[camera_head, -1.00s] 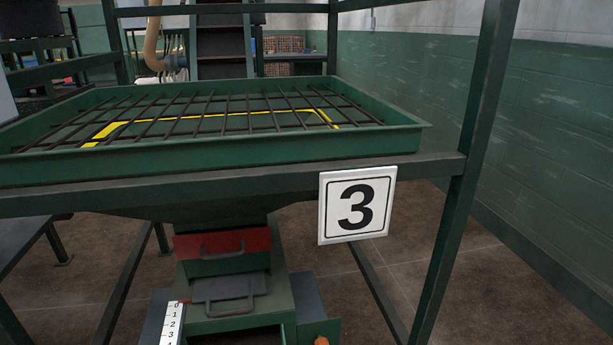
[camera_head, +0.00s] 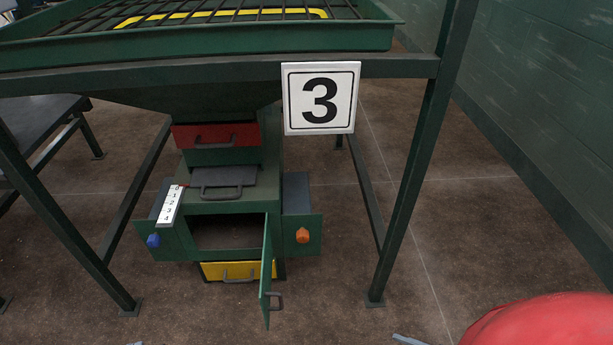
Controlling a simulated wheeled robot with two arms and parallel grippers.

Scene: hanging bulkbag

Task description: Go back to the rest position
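The green hopper station fills the middle of the view. Its number 3 sign (camera_head: 320,98) hangs on the front frame bar. Under the hopper are a red drawer front (camera_head: 216,137), a grey handled plate (camera_head: 226,178) and an open compartment with its green door (camera_head: 267,265) swung out toward me. A yellow drawer (camera_head: 240,271) sits below. Small grey slivers at the bottom edge, left of centre and right of centre, may be tips of my left and right grippers. Their opening cannot be seen, and I see nothing held.
A green post (camera_head: 412,180) stands right of the sign, and another slants at the left. A dark table (camera_head: 35,130) is at the left. A green wall (camera_head: 550,110) runs along the right. A red rounded shape fills the lower right corner. Brown floor (camera_head: 450,215) is clear between post and wall.

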